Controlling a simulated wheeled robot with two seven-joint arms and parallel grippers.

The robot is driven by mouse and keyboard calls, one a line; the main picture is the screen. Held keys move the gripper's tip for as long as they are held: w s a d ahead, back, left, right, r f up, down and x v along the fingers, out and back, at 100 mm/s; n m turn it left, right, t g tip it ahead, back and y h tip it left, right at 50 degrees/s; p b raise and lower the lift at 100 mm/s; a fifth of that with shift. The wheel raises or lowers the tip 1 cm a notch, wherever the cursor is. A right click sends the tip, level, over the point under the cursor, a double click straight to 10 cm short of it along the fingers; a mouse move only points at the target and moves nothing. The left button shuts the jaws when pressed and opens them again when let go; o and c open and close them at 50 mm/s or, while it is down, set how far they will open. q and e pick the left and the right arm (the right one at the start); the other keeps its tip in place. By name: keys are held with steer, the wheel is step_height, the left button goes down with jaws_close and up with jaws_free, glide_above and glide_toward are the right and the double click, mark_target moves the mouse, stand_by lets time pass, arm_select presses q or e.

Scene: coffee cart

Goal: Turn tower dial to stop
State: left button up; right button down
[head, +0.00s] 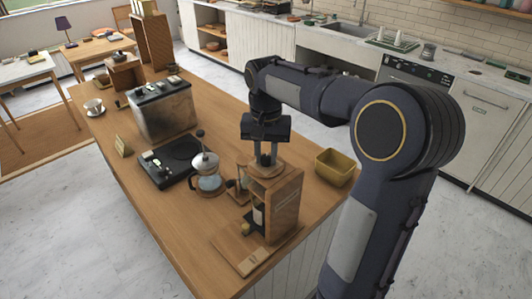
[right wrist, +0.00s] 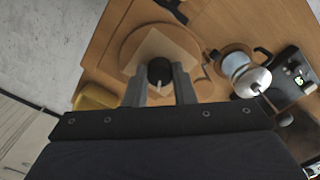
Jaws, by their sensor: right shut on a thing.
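The wooden tower (head: 273,205) stands near the front edge of the wooden counter. Its dial is a round black knob with a pale pointer mark (right wrist: 159,72), on top of the tower over a pale square plate (right wrist: 152,46). My right gripper (head: 265,158) comes down onto the tower's top from above. In the right wrist view its two fingers stand on either side of the dial, shut on it. In the head view the gripper mostly hides the dial. My left gripper is not in view.
A glass press pot (head: 207,180) and a black flat device (head: 170,163) stand left of the tower. A yellow bin (head: 335,167) sits close on its right. A metal machine (head: 162,110) and a white cup (head: 94,106) are farther back. The counter's front left is clear.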

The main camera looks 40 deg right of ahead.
mark_target(266, 157)
steer(key=shift+n, duration=0.3)
steer(key=shift+r+n+p, duration=0.1)
steer(key=shift+n+p, duration=0.3)
steer(key=shift+n, duration=0.6)
steer(key=n, duration=0.3)
steer(key=shift+p, duration=0.4)
steer(key=n, duration=0.6)
steer(key=shift+p, duration=0.4)
steer(key=shift+n, duration=0.3)
steer(key=c, duration=1.2)
jaws_free()
steer(key=shift+r+b, duration=0.3)
steer(key=shift+r, duration=3.55)
